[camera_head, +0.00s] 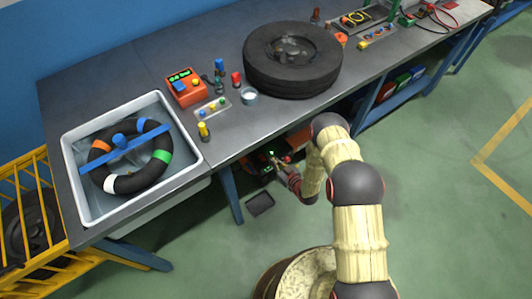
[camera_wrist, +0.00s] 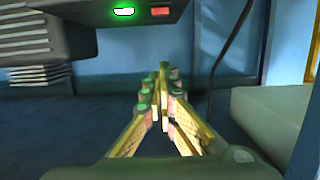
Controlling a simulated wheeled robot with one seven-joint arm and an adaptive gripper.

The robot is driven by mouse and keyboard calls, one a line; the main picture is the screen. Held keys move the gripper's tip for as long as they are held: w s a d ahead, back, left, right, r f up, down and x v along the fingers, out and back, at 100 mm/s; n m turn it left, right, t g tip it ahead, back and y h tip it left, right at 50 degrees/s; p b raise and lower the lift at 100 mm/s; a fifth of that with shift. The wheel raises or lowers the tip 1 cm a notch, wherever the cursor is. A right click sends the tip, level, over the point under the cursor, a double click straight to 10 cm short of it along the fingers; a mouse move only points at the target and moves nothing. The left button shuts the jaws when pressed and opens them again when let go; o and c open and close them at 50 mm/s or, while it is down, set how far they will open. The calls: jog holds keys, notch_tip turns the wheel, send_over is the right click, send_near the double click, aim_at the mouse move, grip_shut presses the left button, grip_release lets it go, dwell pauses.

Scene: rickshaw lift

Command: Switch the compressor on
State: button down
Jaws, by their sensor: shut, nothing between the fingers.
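The compressor (camera_head: 265,158) sits under the workbench, mostly hidden by the bench edge and my arm. Its dark panel (camera_wrist: 75,14) crosses the top left of the wrist view. On it are a bright green button (camera_wrist: 123,11) and a duller red button (camera_wrist: 161,11), side by side. The green one also shows as a small glow in the head view (camera_head: 271,154). My gripper (camera_wrist: 163,78) is shut and empty, its fingertips below the two buttons in the picture. In the head view my gripper (camera_head: 277,166) is close to the panel; contact cannot be told.
The workbench (camera_head: 140,72) overhangs the compressor, with a blue leg (camera_head: 230,192) to the left. A dark tray (camera_head: 260,203) lies on the floor nearby. A tyre (camera_head: 262,75) and a tub (camera_head: 70,150) stand on top. A dark cable (camera_wrist: 230,45) hangs right of my fingers.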

jog(key=shift+v, duration=1.35)
jog(key=shift+r, duration=0.1)
